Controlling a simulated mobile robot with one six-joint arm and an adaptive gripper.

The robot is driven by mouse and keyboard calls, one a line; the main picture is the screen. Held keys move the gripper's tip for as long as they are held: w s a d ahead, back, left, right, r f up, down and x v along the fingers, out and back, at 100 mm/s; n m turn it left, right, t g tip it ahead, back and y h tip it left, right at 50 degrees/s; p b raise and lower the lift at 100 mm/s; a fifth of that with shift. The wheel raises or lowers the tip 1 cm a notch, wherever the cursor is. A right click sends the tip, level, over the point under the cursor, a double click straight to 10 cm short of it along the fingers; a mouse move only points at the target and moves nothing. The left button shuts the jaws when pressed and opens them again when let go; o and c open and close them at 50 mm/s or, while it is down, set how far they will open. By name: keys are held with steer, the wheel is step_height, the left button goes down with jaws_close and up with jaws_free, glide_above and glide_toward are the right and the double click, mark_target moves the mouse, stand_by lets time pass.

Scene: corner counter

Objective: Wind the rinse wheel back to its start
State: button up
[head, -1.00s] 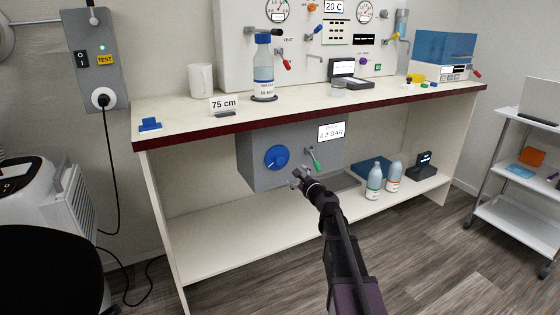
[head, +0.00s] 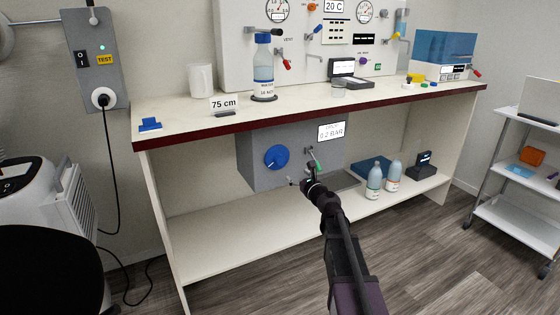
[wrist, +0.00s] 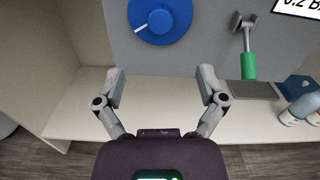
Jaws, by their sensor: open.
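The blue wheel (head: 276,157) is a round knob on the front of the grey box under the counter. Its white mark points to the lower left in the head view. It also shows at the top of the wrist view (wrist: 160,16), cut off by the frame edge, with the mark on its left side. My gripper (head: 301,174) is below and to the right of the wheel in the head view. In the wrist view my gripper (wrist: 160,77) has its two fingers spread wide with nothing between them, and the wheel lies ahead, apart from the fingertips.
A lever with a green handle (wrist: 248,64) hangs right of the wheel on the grey box (head: 252,172). A pressure label (head: 331,131) is above it. Bottles (head: 374,180) and a blue tray stand on the lower shelf at right. The shelf's left part (head: 210,235) is clear.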

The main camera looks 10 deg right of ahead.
mark_target(281, 160)
steer(key=shift+w, duration=0.1)
steer(key=x, duration=1.3)
steer(key=shift+w+a, duration=0.15)
steer(key=shift+w, duration=0.1)
steer(key=c, duration=1.1)
